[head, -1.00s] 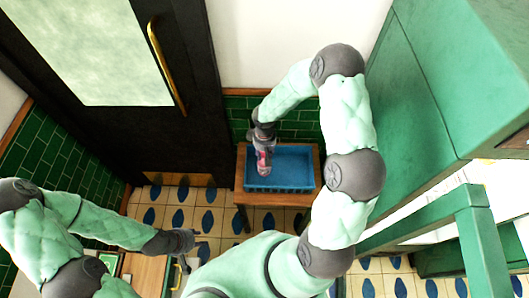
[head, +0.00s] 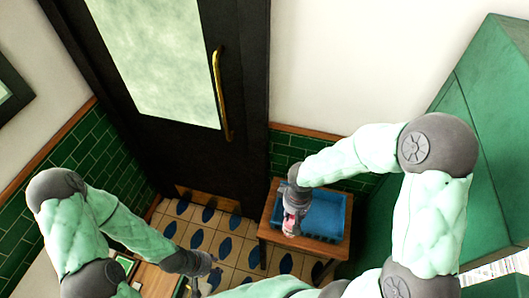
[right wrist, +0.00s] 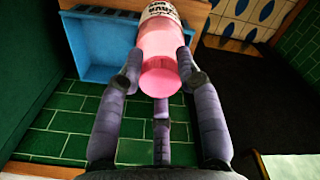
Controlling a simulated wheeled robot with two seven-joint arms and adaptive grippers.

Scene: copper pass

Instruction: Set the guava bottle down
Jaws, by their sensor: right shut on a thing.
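The guava bottle (head: 290,224) is pink with a white label. My right gripper (head: 293,207) is shut on it. In the right wrist view, the pink bottle (right wrist: 161,55) sits between the fingers of the right gripper (right wrist: 160,82), with its base toward the camera and its label at the far end. In the head view the bottle overlaps the left edge of the blue tray (head: 336,238); its height above the table cannot be told. My left gripper (head: 208,264) is at the lower left, away from the bottle; its finger opening is unclear.
The tray stands on a small wooden table (head: 267,222) against the green tiled wall. The tray also shows in the right wrist view (right wrist: 92,73). A dark door with a brass handle (head: 222,95) is at the left. A green cabinet (head: 475,130) stands at the right.

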